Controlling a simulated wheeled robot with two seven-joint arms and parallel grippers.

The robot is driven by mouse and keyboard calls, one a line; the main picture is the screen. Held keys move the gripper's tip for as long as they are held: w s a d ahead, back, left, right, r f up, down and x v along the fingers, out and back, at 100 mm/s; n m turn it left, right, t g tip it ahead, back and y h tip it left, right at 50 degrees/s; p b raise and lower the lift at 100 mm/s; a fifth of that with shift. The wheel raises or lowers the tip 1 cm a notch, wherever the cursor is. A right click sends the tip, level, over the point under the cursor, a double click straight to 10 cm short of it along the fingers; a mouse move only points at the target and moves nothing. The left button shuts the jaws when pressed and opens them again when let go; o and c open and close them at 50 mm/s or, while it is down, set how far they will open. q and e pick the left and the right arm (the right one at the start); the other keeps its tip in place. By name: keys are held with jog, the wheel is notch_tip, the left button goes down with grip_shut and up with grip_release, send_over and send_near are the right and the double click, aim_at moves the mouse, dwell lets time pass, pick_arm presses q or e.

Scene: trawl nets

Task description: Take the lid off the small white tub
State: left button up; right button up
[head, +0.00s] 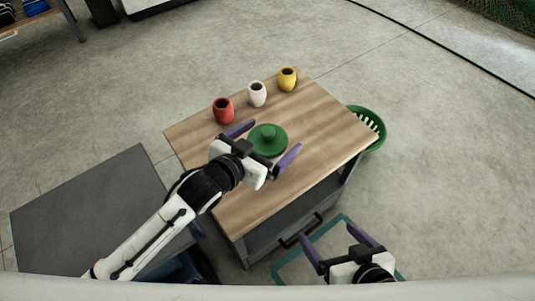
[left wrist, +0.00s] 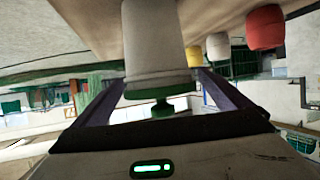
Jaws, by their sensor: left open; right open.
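The small white tub (left wrist: 155,35) stands on the wooden table top; the left wrist view shows it upside down. Its green lid (head: 267,146) with a round knob (head: 267,132) is on it, and from the head view the lid hides the tub's body. The lid also shows in the left wrist view (left wrist: 148,93). My left gripper (head: 264,146) is open, with one purple finger on each side of the lid; I cannot tell whether they touch it. My right gripper (head: 330,234) is open and empty, low in front of the table's right side.
A red pot (head: 223,113), a white pot (head: 257,96) and a yellow pot (head: 287,81) stand in a row behind the lid on the wooden table (head: 325,115). A green basket (head: 377,145) is by the table's right edge. A dark grey surface (head: 85,215) lies at left.

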aim_at(277, 128)
pick_arm(q)
jog(key=b+x, duration=0.1)
jog(key=x, duration=0.2)
jog(key=shift+w+d+f, duration=0.1)
jog(key=shift+w+d, duration=0.1)
jog(key=shift+w, duration=0.1)
pick_arm(e)
jog(key=shift+a+f, duration=0.1)
jog(key=shift+f, duration=0.15)
pick_arm(q)
jog(key=c, duration=1.1)
jog(key=shift+c, duration=0.2)
jog(key=shift+r, duration=0.4)
notch_tip(277, 128, up, 9)
jog(key=p, duration=0.3)
jog(key=shift+f, duration=0.15)
jog(key=shift+r, duration=0.35)
pick_arm(e)
jog(key=shift+d+r, duration=0.25)
jog(key=shift+r, duration=0.35)
